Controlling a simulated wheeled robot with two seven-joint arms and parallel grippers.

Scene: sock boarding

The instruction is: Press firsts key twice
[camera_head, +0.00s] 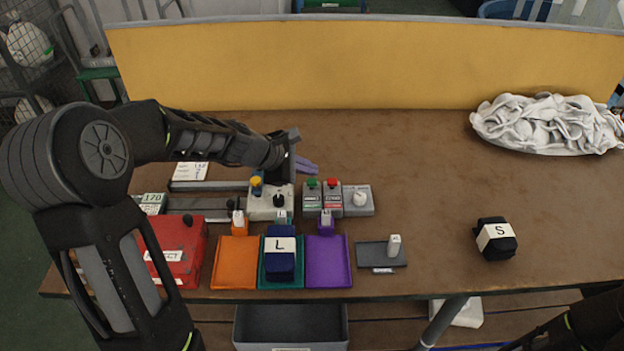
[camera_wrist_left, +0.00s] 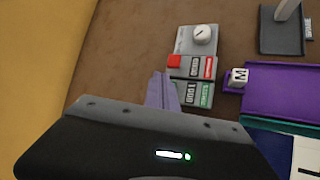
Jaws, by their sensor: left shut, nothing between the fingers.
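Two small counters stand side by side at the table's middle. The green-labelled counter (camera_head: 312,200) has a green key (camera_head: 312,183) on top; in the left wrist view its label (camera_wrist_left: 205,96) is green and its display seems to read 0001. The red-labelled counter (camera_head: 333,202) has a red key (camera_wrist_left: 174,61). My left gripper (camera_head: 307,166) is shut and empty, its purple fingers just behind and above the green key in the head view. In the left wrist view the fingers (camera_wrist_left: 161,92) hide the green key; I cannot tell whether they touch it. My right gripper is out of view.
A grey box with a white knob (camera_head: 359,198) stands right of the counters. A control box with a yellow button (camera_head: 256,183) is left. Orange (camera_head: 234,270) and purple (camera_head: 329,270) trays lie in front. A black S block (camera_head: 494,239) and white cloth pile (camera_head: 545,122) are right.

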